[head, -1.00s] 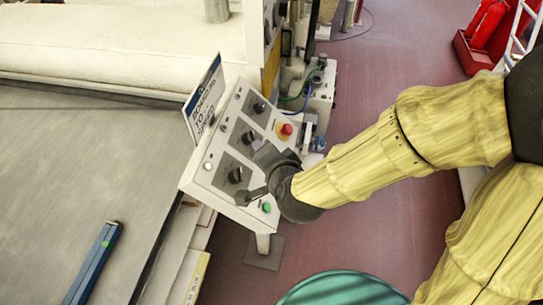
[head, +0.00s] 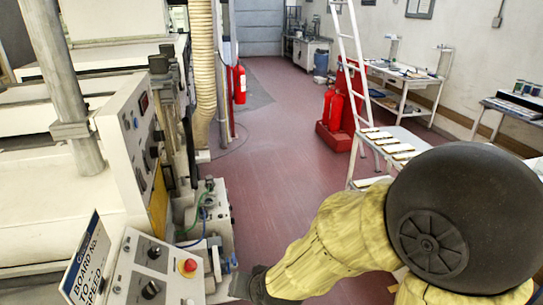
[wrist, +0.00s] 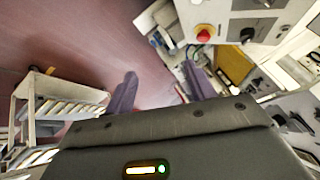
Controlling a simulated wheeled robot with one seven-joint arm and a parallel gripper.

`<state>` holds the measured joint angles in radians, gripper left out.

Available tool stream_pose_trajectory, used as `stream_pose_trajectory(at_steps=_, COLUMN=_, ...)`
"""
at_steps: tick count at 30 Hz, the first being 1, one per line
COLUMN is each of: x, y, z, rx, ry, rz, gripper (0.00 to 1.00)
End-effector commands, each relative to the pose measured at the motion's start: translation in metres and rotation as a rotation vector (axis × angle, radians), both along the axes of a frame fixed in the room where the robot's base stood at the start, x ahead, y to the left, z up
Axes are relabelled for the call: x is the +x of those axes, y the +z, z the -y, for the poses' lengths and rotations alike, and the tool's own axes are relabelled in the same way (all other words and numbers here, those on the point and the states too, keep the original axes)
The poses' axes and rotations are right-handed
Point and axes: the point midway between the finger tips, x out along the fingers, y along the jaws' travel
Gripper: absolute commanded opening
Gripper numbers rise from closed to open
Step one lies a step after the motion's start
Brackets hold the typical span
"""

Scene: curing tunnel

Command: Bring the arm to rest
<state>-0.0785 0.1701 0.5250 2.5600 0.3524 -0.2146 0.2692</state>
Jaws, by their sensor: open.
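My arm, in a yellow cover with a dark round joint, reaches in from the lower right of the head view. Its dark wrist end shows low in that view beside the control panel (head: 140,262), and the fingertips cannot be made out there. In the wrist view my gripper (wrist: 160,90) has its two fingers apart, with nothing between them. The control panel (wrist: 240,25) shows at the top right of the wrist view, with a red button (wrist: 203,33) and black knobs. The red button (head: 188,266) also shows in the head view.
A sign (head: 85,258) stands at the panel's left. A white stepladder (head: 352,85) and red fire extinguishers (head: 340,105) stand on the right. Workbenches (head: 405,85) line the right wall. The red floor (head: 280,140) between the machine and the stepladder is clear.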

Motion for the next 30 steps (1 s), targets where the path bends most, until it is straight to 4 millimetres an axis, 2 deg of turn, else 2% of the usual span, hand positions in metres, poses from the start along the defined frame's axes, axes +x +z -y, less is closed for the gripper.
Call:
stream_pose_trajectory(at_steps=1, x=0.005, y=0.000, z=0.025, rx=-0.051, ry=-0.002, rz=-0.016, gripper=0.55)
stream_pose_trajectory(at_steps=6, x=0.001, y=-0.002, z=0.111, rx=-0.223, ry=0.012, rz=-0.115, gripper=0.55)
stream_pose_trajectory(at_steps=9, x=-0.011, y=0.000, z=0.159, rx=-0.300, ry=0.015, rz=-0.188, gripper=0.55)
stream_pose_trajectory(at_steps=12, x=-0.025, y=0.002, z=0.192, rx=-0.349, ry=0.019, rz=-0.249, gripper=0.55)
stream_pose_trajectory(at_steps=16, x=-0.034, y=0.003, z=0.205, rx=-0.373, ry=0.025, rz=-0.285, gripper=0.55)
stream_pose_trajectory(at_steps=29, x=-0.034, y=0.003, z=0.205, rx=-0.373, ry=0.024, rz=-0.287, gripper=0.55)
stream_pose_trajectory(at_steps=30, x=-0.034, y=0.003, z=0.205, rx=-0.373, ry=0.024, rz=-0.287, gripper=0.47)
